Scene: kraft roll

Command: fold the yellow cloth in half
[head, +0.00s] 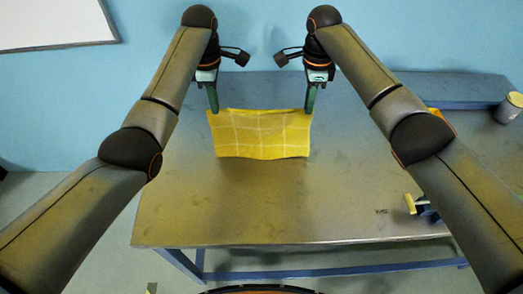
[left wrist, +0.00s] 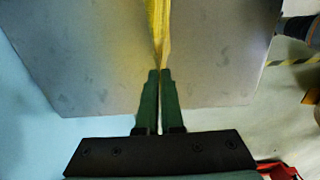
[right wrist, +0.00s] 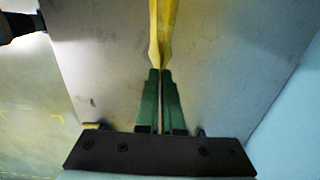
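The yellow cloth (head: 262,134) with pale grid lines is spread between my two grippers above the metal table (head: 280,205). My left gripper (head: 213,108) is shut on its upper left corner. My right gripper (head: 309,108) is shut on its upper right corner. In the left wrist view the cloth (left wrist: 159,28) runs edge-on from between the closed green fingertips (left wrist: 161,72). In the right wrist view the cloth (right wrist: 163,28) also rises narrow from the fingertips (right wrist: 160,72). I cannot tell whether its lower edge touches the table.
A can (head: 509,108) stands at the far right. A yellow-handled tool (head: 411,203) lies near the right front, partly behind my right arm. A yellow item (head: 437,113) is mostly hidden by that arm. The table's middle and front left are clear.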

